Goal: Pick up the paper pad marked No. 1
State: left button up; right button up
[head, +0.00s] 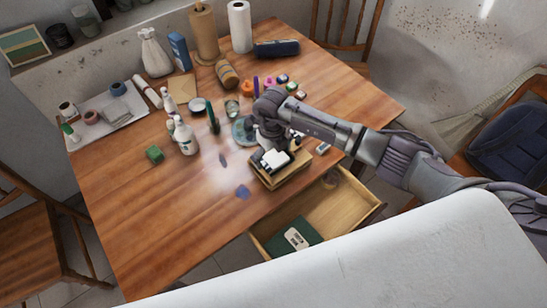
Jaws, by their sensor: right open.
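My right arm comes in from the right over the wooden table (140,205). My right gripper (274,150) points down above a small wooden box or stack (282,180) near the table's front edge. The gripper is open; its fingers are small and dark here. A white, pad-like thing (274,160) with dark edges lies on the box right under the gripper; I cannot tell whether they touch. A dark green pad or book (282,246) with a white label lies in the open drawer. No "No. 1" marking is readable on either. My left gripper is not in view.
The open drawer (345,208) sticks out below the table's front edge. The table's left front is mostly clear. Chairs stand around it.

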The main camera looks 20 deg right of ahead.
jog(key=shift+c, duration=0.3)
jog(key=c, duration=0.9)
jog(key=shift+r, duration=0.1)
jog(key=shift+c, duration=0.2)
